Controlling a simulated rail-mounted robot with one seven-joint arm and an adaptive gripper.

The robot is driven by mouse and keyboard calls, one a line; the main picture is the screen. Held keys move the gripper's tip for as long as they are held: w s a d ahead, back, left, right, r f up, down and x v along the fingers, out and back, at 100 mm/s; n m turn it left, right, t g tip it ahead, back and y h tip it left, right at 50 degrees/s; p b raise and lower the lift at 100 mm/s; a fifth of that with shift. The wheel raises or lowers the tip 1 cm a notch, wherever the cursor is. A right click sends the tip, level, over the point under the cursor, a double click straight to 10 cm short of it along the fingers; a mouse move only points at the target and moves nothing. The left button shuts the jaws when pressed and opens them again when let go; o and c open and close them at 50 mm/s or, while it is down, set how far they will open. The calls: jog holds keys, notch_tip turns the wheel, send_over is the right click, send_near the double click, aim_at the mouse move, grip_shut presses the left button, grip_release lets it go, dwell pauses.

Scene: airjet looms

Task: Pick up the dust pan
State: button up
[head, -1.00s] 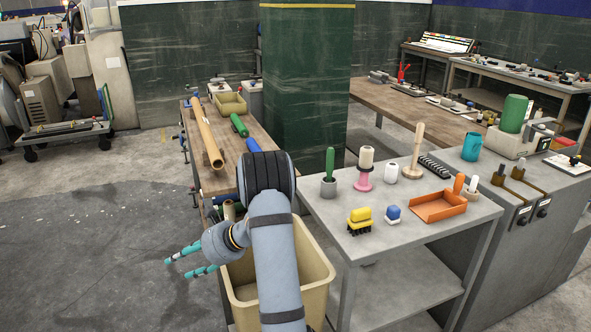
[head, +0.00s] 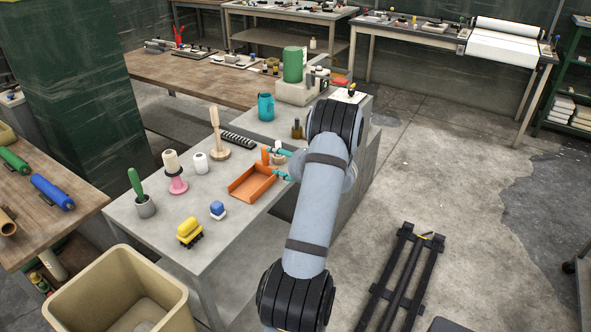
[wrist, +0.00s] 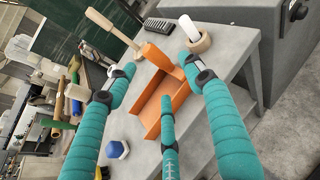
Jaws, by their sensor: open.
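The orange dust pan (head: 250,187) lies on the grey table, near its right edge, in the head view. In the wrist view the dust pan (wrist: 164,98) lies ahead, with its thick handle pointing up and away. My gripper (head: 281,164) has teal fingers and is at the right side of the dust pan, by its handle end. In the wrist view my gripper (wrist: 160,85) is open, with its fingers spread on both sides of the dust pan. I cannot tell whether any finger touches it. My arm hides part of the table's right side.
A beige bin (head: 120,295) stands below left.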

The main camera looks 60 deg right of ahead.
aim_at(265, 157)
jog(key=x, duration=0.4)
jog(key=shift+w+a+p, duration=0.25)
jog(key=shift+a+p, duration=0.05)
jog(key=shift+p, duration=0.1)
jog(key=p+x, duration=0.2)
jog(key=x, duration=0.3)
jog(key=shift+w+f, duration=0.15)
jog(key=shift+w, duration=0.1)
jog(key=shift+c, duration=1.1)
jog(key=c, duration=1.1)
grip_shut()
